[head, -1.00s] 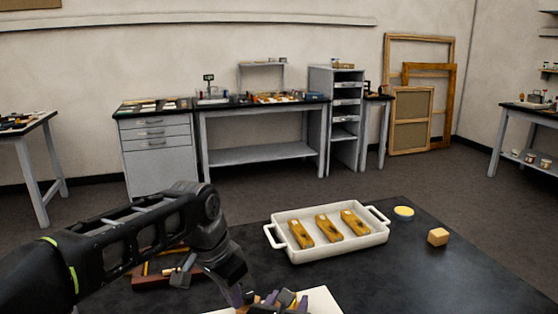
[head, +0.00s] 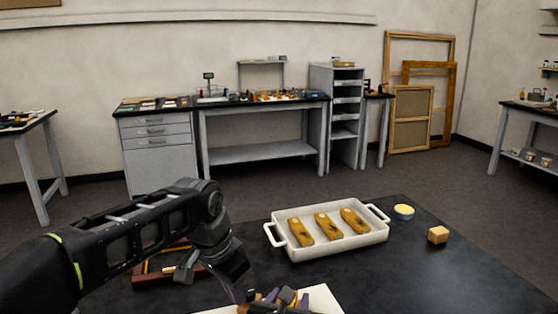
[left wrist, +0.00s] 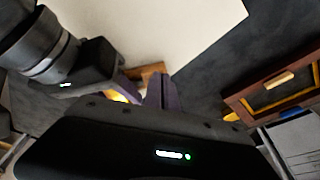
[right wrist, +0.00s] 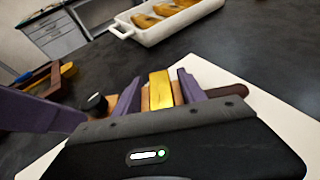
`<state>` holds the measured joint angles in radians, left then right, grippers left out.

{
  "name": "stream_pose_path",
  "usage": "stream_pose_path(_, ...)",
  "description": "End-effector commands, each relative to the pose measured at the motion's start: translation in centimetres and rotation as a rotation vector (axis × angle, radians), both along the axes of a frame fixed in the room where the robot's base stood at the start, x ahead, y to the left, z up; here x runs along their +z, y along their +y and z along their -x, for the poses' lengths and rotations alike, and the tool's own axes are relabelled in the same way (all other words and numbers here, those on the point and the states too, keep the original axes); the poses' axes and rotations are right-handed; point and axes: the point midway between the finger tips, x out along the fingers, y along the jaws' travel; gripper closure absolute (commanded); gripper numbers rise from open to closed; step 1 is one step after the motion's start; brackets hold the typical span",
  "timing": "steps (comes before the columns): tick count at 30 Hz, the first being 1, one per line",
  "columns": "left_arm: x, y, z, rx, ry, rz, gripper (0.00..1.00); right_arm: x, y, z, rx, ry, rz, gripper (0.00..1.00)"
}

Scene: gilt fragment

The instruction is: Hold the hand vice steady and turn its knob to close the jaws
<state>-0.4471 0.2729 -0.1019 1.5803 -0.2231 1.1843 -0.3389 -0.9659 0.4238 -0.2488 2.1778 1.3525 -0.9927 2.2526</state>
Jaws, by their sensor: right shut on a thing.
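The hand vice shows in the right wrist view as a yellow metal and wooden body (right wrist: 161,91), with a dark brown handle (right wrist: 228,91) to the right and a black knob (right wrist: 97,104) to the left. My right gripper (right wrist: 160,92) is shut on the body, one purple finger on each side. My left gripper (left wrist: 162,92) is at the knob's side of the vice. Its purple fingers look close together, but whether they grip the knob is hidden. In the head view the vice (head: 287,297) is partly cut off at the bottom edge, beside the left gripper's tip.
A white sheet (right wrist: 282,118) lies under the vice on the dark table. A white tray (head: 335,247) with several yellowish wooden-looking blocks stands behind it. A yellow-topped round tin (head: 404,212) and a small tan block (head: 438,234) are to the right. A brown frame (left wrist: 272,85) lies near the left arm.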

Motion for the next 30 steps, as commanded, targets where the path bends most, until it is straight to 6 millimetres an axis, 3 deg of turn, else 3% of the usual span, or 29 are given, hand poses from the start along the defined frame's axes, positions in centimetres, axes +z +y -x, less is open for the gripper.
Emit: stream_pose_path(30, 0.57, 0.2, 0.65, -0.003, -0.003, 0.004, 1.0, 0.03, 0.29, 0.07, 0.007, 0.0, -0.001, 1.0)
